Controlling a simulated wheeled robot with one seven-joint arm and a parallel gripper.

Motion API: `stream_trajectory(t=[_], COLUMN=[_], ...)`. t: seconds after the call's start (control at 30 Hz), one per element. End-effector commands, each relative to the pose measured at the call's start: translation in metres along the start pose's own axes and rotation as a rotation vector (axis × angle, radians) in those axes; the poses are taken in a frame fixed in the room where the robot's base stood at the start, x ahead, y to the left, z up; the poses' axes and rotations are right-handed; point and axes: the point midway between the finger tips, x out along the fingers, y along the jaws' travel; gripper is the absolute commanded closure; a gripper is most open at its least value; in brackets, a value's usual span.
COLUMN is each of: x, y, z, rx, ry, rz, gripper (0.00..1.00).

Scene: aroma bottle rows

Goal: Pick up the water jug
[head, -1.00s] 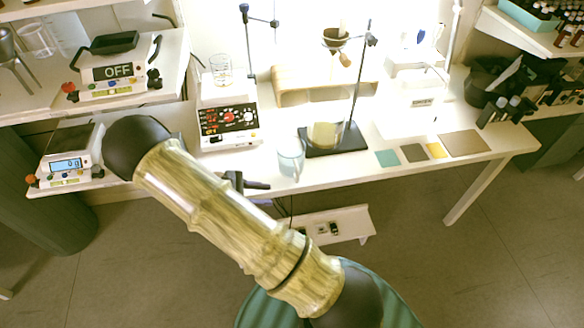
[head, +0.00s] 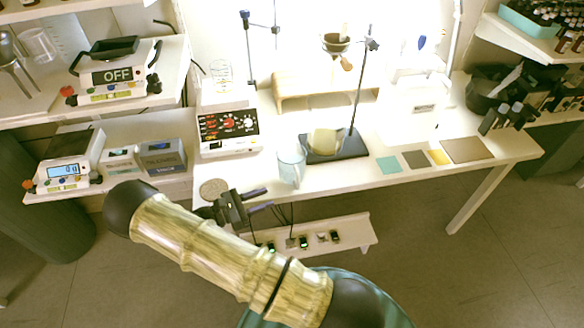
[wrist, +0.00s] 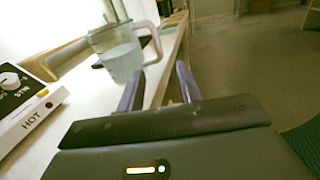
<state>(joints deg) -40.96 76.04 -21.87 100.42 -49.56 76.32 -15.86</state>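The water jug (head: 291,167) is clear and bluish with a side handle. It stands upright on the white bench near its front edge, and in the wrist view it shows ahead and left of centre (wrist: 120,58) with its handle to the right. My gripper (head: 266,198) is at the bench's front edge, left of and nearer than the jug. In the wrist view my gripper (wrist: 158,70) has its two fingers apart with nothing between them. The jug is beyond the fingertips, not touched as far as I can tell.
A hot plate (head: 228,125) with a red dial stands left of the jug; it also shows in the wrist view (wrist: 25,105). Behind the jug is a stand base (head: 345,150) with a pale yellow beaker (head: 325,140). Coloured squares (head: 388,165) lie to the right.

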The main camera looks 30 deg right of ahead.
Motion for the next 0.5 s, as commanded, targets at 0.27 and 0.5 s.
stream_trajectory(t=[0.27, 0.5], x=[0.051, 0.084], y=[-0.001, 0.000], z=[0.002, 0.001], rx=[-0.002, -0.001], ry=[-0.002, 0.000], rz=[-0.003, 0.001], gripper=[0.65, 0.65])
